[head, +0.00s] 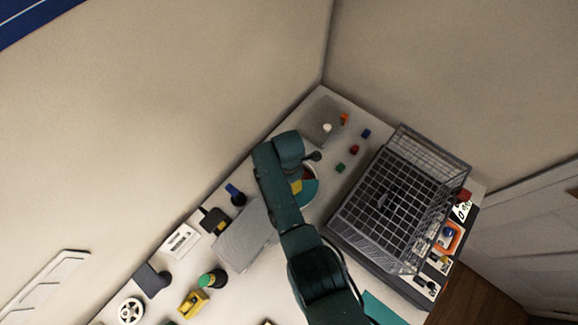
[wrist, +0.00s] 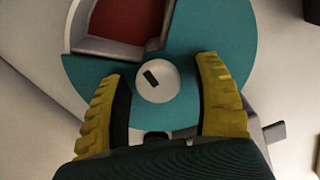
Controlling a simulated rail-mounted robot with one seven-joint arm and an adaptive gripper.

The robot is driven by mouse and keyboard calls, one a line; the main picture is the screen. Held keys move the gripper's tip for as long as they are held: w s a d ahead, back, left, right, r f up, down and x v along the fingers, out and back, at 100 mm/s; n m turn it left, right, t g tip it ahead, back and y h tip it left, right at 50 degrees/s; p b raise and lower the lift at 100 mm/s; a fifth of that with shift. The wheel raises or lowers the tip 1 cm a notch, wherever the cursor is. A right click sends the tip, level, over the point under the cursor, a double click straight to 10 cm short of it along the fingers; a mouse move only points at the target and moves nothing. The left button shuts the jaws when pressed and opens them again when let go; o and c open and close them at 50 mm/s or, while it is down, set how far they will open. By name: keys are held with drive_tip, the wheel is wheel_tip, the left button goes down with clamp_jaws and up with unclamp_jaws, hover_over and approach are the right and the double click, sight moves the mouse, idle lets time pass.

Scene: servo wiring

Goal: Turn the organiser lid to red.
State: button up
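The organiser is round with a teal lid (wrist: 225,45); in the head view the lid (head: 309,192) is partly hidden by my arm. The lid has a wedge-shaped opening at the upper left in the wrist view, and a red compartment (wrist: 118,17) with pale walls shows through it. A white round knob (wrist: 157,80) with a short dark mark sits at the lid's centre. My gripper (wrist: 162,90) is open, its two yellow fingers on either side of the knob with a visible gap on each side. In the head view my gripper is mostly hidden behind my arm.
A grey wire basket (head: 385,205) stands to the right of the organiser. A grey panel (head: 245,235) lies to the left, with several small parts beyond. Walls close off the back.

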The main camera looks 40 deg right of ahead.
drive_tip(key=shift+r, duration=0.15)
wheel_tip(320, 180, up, 12)
idle(0.3)
idle(0.4)
